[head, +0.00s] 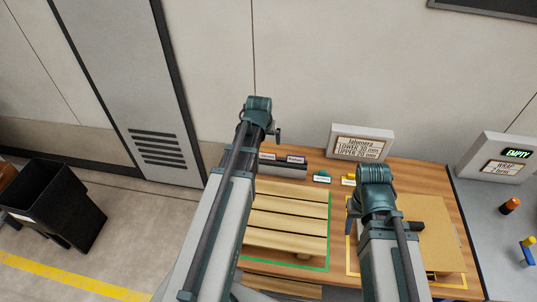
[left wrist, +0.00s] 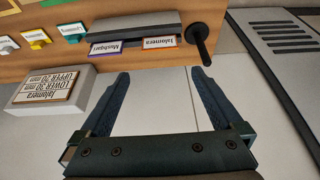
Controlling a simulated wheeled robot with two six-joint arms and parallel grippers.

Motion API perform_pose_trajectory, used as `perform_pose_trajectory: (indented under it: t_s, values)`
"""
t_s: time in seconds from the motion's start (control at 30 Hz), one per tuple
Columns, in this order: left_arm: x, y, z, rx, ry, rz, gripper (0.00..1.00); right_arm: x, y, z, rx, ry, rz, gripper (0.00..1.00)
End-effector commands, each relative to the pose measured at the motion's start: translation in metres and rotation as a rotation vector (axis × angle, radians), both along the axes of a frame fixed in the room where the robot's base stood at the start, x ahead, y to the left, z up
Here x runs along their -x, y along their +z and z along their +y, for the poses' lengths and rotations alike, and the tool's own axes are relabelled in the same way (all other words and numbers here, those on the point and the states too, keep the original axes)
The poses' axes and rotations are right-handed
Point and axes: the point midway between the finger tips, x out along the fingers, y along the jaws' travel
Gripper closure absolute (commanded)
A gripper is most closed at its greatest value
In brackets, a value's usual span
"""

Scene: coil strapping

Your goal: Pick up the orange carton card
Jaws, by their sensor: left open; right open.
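The orange-edged card (left wrist: 160,41), lettered Jalomera, stands in a dark holder at the table's edge in the left wrist view. In the head view a small pale card (head: 267,156) shows at the holder's left, beside my left arm. A purple-edged card (left wrist: 105,48) stands beside it. My left gripper (left wrist: 162,78) is open and empty, its two fingers apart and pointing toward the holder, with the orange-edged card roughly in line between them and clear of them. My right gripper (head: 378,185) is open over the table's right part; its fingers are mostly hidden.
A dark knob (left wrist: 200,34) sticks out at the holder's end near my left gripper. A white sign box (head: 361,143) stands behind the table. A slatted pallet (head: 285,222) and brown board (head: 430,225) lie in front. A black bin (head: 55,208) stands left.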

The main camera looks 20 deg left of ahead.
Motion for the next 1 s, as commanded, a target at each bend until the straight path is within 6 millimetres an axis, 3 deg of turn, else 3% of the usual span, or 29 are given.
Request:
perform_pose_trajectory:
  t_s: [0.27,0.7,1.0]
  values:
    - [-0.007,-0.021,0.001,0.000,-0.001,0.001,0.00,0.000,-0.021,0.000,0.000,0.000,0.000,0.50]
    - [-0.029,-0.079,0.007,0.000,-0.001,0.002,0.00,0.000,-0.078,0.000,0.000,0.000,0.000,0.50]
    - [-0.031,-0.081,0.008,0.000,-0.001,0.002,0.00,0.000,-0.081,0.000,0.000,0.000,0.000,0.50]
